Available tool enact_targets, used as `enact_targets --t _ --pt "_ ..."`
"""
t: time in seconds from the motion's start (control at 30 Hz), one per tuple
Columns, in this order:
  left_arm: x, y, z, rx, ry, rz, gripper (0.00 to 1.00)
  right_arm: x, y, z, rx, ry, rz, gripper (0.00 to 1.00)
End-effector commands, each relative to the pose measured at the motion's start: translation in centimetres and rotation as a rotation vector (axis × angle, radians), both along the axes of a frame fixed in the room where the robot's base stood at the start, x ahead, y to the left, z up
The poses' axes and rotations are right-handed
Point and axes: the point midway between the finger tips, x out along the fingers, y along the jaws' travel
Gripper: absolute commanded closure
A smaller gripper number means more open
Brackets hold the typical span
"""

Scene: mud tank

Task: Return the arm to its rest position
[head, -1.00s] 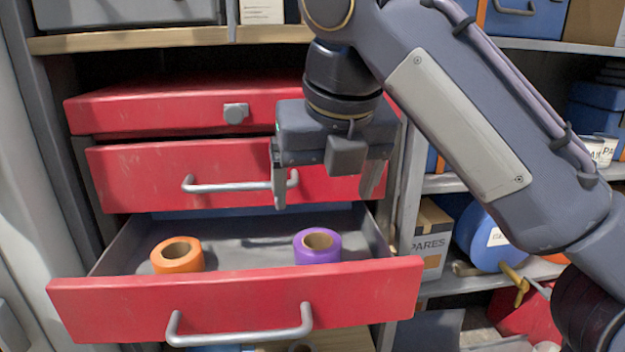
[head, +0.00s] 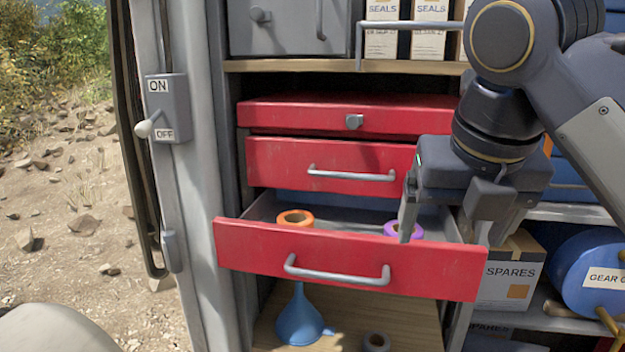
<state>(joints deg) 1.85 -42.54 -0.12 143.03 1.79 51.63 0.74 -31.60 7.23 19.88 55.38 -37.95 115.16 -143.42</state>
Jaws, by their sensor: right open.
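My right gripper (head: 445,235) is open and empty, with its fingers pointing down. My right arm comes in from the upper right. An orange roll (head: 295,218) stands in the drawer at the left. A purple roll (head: 405,230) is in the drawer at the right, partly hidden by a gripper finger and the drawer front. My left gripper is not in view.
Two shut red drawers sit above, the lower with a bar handle (head: 350,174). A blue funnel (head: 303,318) and a grey roll (head: 376,342) are below. An ON/OFF switch (head: 150,123) is on the left post. A SPARES box (head: 510,272) and blue drum (head: 590,272) stand right.

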Motion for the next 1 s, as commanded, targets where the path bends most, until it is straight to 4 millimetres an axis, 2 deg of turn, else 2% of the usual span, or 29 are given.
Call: enact_targets --t 0.37,0.53,0.67,0.77,0.87,1.0 --pt "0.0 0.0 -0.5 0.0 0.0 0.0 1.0 -0.1 -1.2 -2.6 0.097 -0.016 -0.208 0.15" --pt "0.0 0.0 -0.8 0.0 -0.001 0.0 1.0 -0.4 -2.2 -4.8 0.184 -0.024 -0.384 0.15" --pt "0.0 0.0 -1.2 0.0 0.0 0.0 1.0 -0.8 -3.1 -7.6 0.282 -0.021 -0.577 0.15" --pt "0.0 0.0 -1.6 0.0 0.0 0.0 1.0 -1.4 -4.0 -10.4 0.383 -0.012 -0.771 0.15" --pt "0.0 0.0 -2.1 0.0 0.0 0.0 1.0 -2.5 -5.0 -14.4 0.522 0.012 -1.041 0.15" --pt "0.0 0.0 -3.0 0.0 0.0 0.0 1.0 -5.0 -6.3 -21.7 0.784 0.085 -1.562 0.15"
